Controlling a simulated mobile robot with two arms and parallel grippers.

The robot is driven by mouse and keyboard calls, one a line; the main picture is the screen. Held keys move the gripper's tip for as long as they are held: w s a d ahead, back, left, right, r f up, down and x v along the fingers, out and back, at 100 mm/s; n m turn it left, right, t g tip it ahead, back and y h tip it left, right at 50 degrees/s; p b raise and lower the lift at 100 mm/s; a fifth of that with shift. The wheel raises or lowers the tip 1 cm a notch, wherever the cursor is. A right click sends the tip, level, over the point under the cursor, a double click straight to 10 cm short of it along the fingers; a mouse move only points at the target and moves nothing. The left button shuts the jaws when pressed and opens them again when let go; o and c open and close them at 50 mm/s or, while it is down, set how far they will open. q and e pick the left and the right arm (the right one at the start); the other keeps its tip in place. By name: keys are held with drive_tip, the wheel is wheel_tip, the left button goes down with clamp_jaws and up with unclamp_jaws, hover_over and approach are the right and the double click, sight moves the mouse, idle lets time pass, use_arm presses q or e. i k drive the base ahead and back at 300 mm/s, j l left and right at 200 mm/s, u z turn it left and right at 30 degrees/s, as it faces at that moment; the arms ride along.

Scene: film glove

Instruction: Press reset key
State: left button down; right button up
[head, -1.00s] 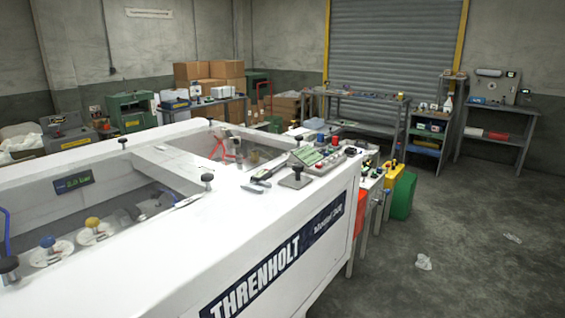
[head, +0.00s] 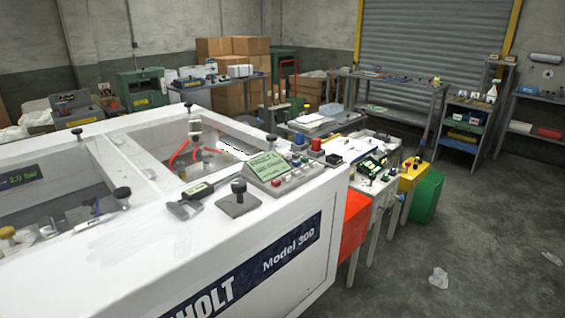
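A small control panel (head: 258,183) sits on the top right corner of the white machine (head: 150,258). It has a tilted green display (head: 266,166) with dark text too small to read. Several small keys run along its front edge, including a red one (head: 276,182). I cannot tell which key is the reset key. A blue knob (head: 299,143) and a red knob (head: 315,144) stand behind the panel. Neither of my grippers is in view.
A cluttered bench (head: 368,182), a yellow box (head: 412,175) and a green bin (head: 427,197) stand beyond the machine. The concrete floor at right is mostly clear, with crumpled litter (head: 438,278).

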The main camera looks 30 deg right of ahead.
sight(275, 182)
drive_tip(key=i+l, duration=0.1)
drive_tip(key=l, duration=0.7)
drive_tip(key=i+l+u, duration=0.1)
drive_tip(key=l, duration=0.75)
drive_tip(key=i+l, duration=0.15)
drive_tip(key=l, duration=0.65)
drive_tip(key=i+l, duration=0.1)
drive_tip(key=l, duration=0.7)
drive_tip(key=u, duration=0.05)
